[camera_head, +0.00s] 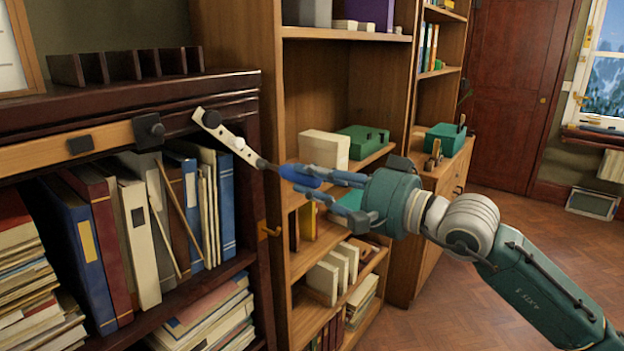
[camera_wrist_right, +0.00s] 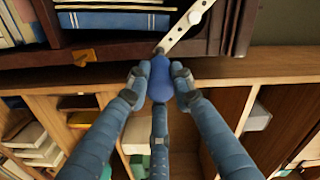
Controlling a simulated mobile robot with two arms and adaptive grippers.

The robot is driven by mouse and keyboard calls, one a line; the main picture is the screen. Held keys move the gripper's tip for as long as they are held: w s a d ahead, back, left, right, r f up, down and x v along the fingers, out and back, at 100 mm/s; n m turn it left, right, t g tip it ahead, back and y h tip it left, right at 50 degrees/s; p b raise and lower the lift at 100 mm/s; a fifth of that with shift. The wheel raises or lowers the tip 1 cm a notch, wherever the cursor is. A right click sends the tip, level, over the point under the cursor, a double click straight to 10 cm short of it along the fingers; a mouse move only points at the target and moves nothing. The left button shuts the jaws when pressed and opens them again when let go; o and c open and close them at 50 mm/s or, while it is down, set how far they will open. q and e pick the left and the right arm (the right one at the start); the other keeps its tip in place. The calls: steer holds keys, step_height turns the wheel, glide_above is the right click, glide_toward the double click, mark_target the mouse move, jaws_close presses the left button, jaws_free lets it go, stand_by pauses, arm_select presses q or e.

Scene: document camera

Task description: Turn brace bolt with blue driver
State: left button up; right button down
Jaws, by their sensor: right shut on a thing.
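My right gripper (camera_head: 305,178) is shut around the blue driver (camera_head: 303,175), whose handle also shows between the fingers in the right wrist view (camera_wrist_right: 159,80). The driver's thin shaft points left to the lower right end of the pale, holed brace (camera_head: 226,136). Its tip appears at or very near that end; contact is not clear. The brace slants across the dark cabinet's front corner, with a dark knob (camera_head: 211,119) at its upper end and a pale round knob (camera_head: 240,143) partway along. The brace also shows in the right wrist view (camera_wrist_right: 182,30). I cannot tell which part is the bolt. My left gripper is out of view.
The dark cabinet (camera_head: 170,92) holds books and folders on the left, with a wooden rail (camera_head: 40,152) across its front. A brass hook (camera_head: 270,231) sticks out below the brace. Wooden shelves (camera_head: 345,38) with boxes stand behind my gripper. Floor (camera_head: 460,300) is open at right.

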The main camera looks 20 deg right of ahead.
steer(key=shift+m, duration=0.9)
steer(key=shift+m, duration=0.5)
steer(key=shift+m, duration=1)
steer(key=m, duration=0.3)
steer(key=shift+m, duration=0.4)
steer(key=shift+m, duration=0.6)
